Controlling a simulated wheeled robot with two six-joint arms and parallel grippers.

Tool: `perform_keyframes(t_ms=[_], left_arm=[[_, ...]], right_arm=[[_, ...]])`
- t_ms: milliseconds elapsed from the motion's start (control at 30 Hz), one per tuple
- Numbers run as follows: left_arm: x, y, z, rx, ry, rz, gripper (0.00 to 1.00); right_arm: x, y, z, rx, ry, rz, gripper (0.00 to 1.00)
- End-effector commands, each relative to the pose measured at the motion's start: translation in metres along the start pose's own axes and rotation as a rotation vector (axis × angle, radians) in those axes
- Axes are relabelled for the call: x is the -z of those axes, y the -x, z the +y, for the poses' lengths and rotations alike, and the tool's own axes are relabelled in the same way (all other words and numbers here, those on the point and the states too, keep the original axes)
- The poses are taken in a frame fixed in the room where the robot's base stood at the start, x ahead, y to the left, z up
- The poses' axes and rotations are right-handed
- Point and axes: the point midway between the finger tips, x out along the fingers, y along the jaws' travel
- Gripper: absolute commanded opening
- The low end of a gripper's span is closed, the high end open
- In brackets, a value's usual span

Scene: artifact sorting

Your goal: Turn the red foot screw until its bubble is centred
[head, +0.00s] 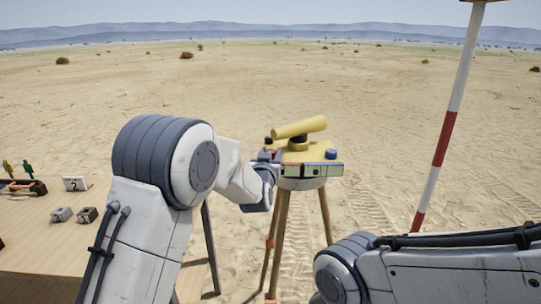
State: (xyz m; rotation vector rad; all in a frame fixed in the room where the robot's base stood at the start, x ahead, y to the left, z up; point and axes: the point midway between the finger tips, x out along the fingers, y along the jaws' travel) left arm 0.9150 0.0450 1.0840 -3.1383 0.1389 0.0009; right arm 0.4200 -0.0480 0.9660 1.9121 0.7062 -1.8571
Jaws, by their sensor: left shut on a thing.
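A yellow surveying level (299,127) stands on a wooden tripod (282,225) in the middle of the head view. A blue foot screw (331,154) shows on its right side. My left gripper (268,158) is at the left side of the level and is shut on the red foot screw, of which only a bit of red shows between the fingers. A panel with coloured sections (312,170) runs along the level's front; the bubbles in it are too small to read. My right arm enters low at the right; its gripper is not in view.
A wooden table (35,245) stands at the left with two small grey blocks (62,214), a card with a question mark (75,184) and small coloured figures (27,169). A red and white pole (447,130) stands at the right. Open sand lies behind.

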Motion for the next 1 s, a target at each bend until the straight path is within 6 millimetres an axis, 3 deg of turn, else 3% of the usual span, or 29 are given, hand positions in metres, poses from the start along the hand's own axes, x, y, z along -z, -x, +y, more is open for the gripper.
perform_keyframes(t_ms=[33, 100, 467, 567, 1000], left_arm=[[0.0, 0.0, 0.0, 0.001, 0.0, 0.0, 0.56], [0.0, 0.0, 0.0, 0.0, 0.0, 0.0, 0.74], [0.0, 0.003, 0.0, 0.0, 0.0, 0.0, 0.74], [0.0, 0.014, 0.0, -0.001, 0.001, 0.001, 0.74], [0.0, 0.093, -0.001, 0.0, 0.001, 0.002, 0.74]], right_arm=[[0.0, 0.0, 0.0, 0.0, 0.0, 0.0, 0.5], [0.0, 0.0, 0.0, 0.0, 0.0, 0.0, 0.5], [0.0, -0.001, 0.0, 0.0, 0.0, 0.0, 0.5], [0.0, -0.005, 0.0, 0.0, 0.0, 0.0, 0.5], [-0.001, -0.021, 0.002, 0.0, 0.0, 0.0, 0.5]])
